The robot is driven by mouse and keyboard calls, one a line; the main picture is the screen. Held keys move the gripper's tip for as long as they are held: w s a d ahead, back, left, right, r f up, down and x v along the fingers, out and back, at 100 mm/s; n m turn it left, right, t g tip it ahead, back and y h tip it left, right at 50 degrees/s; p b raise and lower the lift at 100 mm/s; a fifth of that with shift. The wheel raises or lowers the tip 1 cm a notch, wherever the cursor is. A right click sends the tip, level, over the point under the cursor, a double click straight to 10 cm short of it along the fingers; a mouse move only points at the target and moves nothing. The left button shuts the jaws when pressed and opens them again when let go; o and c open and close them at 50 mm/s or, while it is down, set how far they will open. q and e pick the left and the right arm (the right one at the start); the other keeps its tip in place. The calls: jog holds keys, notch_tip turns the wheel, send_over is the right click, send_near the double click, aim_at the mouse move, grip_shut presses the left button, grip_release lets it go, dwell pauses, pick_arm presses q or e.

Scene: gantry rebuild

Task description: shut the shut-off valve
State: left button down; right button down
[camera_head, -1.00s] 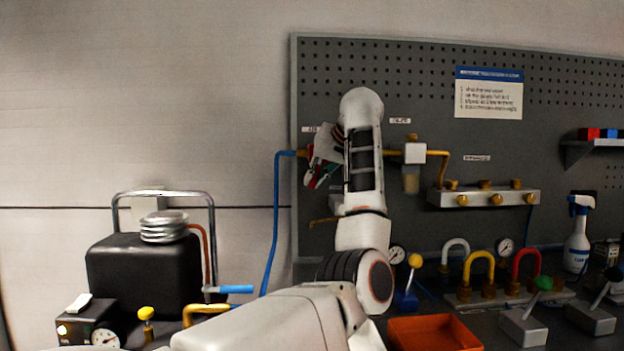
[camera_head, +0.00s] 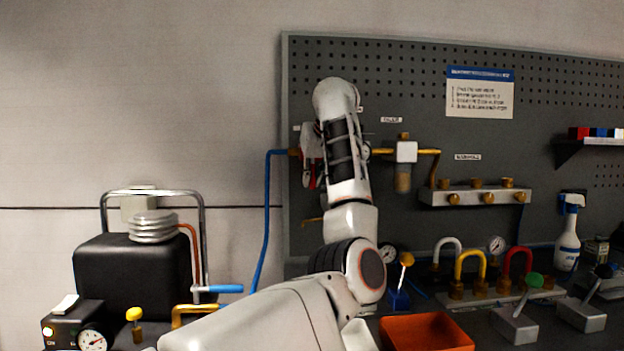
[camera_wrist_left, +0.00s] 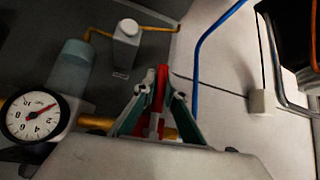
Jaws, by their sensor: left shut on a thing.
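The shut-off valve shows by its red lever (camera_wrist_left: 161,78) in the wrist view, on the brass pipe (camera_wrist_left: 188,132) of the air line. My left gripper (camera_wrist_left: 157,86) is shut on this lever, with a green-edged finger on each side of it. In the head view the left gripper (camera_head: 311,160) is at the left end of the pegboard's pipe, partly behind my own arm. The valve body is hidden by the gripper and arm. My right gripper is in neither view.
A round gauge (camera_wrist_left: 34,116) and a filter bowl (camera_wrist_left: 71,66) sit close to the gripper. A blue hose (camera_head: 267,205) hangs left of it. An orange tray (camera_head: 427,333) is below.

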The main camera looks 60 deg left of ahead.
pick_arm(q)
jog(key=c, duration=2.1)
grip_release()
jog(key=shift+w, duration=0.1)
jog(key=v, duration=1.2)
